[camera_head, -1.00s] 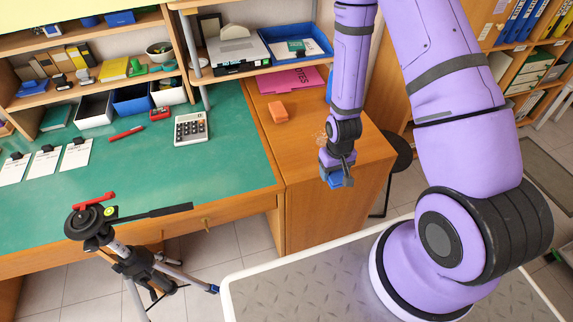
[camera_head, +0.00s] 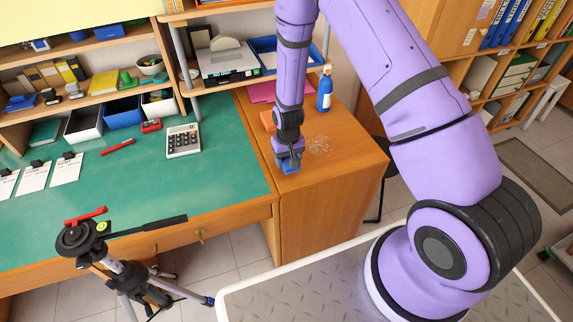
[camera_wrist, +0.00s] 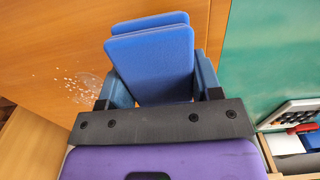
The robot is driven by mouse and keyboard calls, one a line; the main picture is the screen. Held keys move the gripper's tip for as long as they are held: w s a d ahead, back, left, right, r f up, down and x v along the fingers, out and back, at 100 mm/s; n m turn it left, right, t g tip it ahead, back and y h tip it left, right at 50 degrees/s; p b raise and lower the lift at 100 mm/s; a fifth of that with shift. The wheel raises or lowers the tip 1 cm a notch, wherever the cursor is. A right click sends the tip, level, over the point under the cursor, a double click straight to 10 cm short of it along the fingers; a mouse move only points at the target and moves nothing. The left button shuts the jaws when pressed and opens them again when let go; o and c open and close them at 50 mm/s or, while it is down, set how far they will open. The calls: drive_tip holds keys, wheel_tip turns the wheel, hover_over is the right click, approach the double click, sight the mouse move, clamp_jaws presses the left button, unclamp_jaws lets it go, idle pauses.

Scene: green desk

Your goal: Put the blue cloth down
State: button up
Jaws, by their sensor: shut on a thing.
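The blue cloth (camera_wrist: 152,60) looks like a folded flat piece with rounded corners, and it sits between the two fingers of my gripper (camera_wrist: 160,88) in the wrist view. In the head view my gripper (camera_head: 288,158) points down over the wooden cabinet top (camera_head: 335,165), near the edge of the green desk. The cloth (camera_head: 290,168) shows as a small blue patch under it. I cannot tell whether the cloth touches the wood.
A patch of whitish specks (camera_head: 320,145) lies on the wood right of my gripper. A blue spray bottle (camera_head: 325,88) stands behind it. An orange block (camera_head: 267,121) and a pink folder (camera_head: 268,92) lie behind. A calculator (camera_head: 183,141) is on the green desk.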

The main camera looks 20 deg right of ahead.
drive_tip(key=shift+w+a+f, duration=0.2)
drive_tip(key=shift+w, duration=0.1)
drive_tip(key=shift+f, duration=1.6)
drive_tip(key=shift+f, duration=0.1)
drive_tip(key=o, duration=1.1)
